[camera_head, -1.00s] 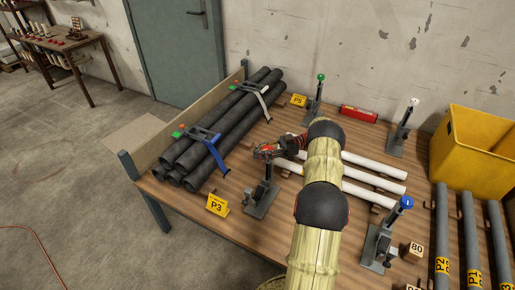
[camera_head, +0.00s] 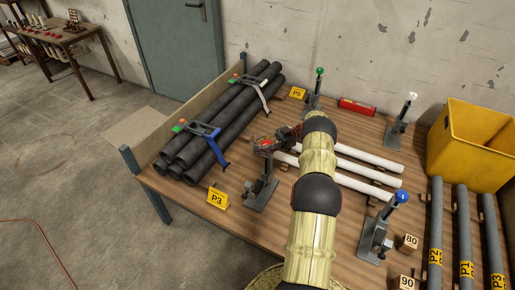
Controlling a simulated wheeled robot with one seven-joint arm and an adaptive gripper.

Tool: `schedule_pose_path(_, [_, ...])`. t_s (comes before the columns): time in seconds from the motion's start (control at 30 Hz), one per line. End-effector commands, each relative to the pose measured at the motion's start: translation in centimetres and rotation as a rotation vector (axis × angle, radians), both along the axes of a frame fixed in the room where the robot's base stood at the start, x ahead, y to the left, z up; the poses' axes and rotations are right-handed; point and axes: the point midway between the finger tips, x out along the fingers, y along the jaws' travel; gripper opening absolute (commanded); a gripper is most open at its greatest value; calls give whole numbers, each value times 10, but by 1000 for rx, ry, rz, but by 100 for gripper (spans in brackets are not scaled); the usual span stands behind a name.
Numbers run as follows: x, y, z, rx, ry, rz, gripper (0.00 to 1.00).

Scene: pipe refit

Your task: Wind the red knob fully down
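The stand (camera_head: 262,190) at the front left of the table, near the P3 sign, has a grey base and a dark upright. My gripper (camera_head: 264,146) is at the top of this stand, reaching in from the right. A small patch of red shows there among the dark fingers.
Other stands carry a green knob (camera_head: 319,71), a white knob (camera_head: 411,96) and a blue knob (camera_head: 402,197). Black pipes (camera_head: 225,125) lie left of my gripper. White pipes (camera_head: 350,170) lie under my arm. A yellow bin (camera_head: 470,145) stands at the right.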

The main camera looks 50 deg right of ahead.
Motion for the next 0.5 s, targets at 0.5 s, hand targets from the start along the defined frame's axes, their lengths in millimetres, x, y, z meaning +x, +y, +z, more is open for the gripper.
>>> schedule_pose_path(0.5, [-1, 0, -1, 1, 2, 2, 51])
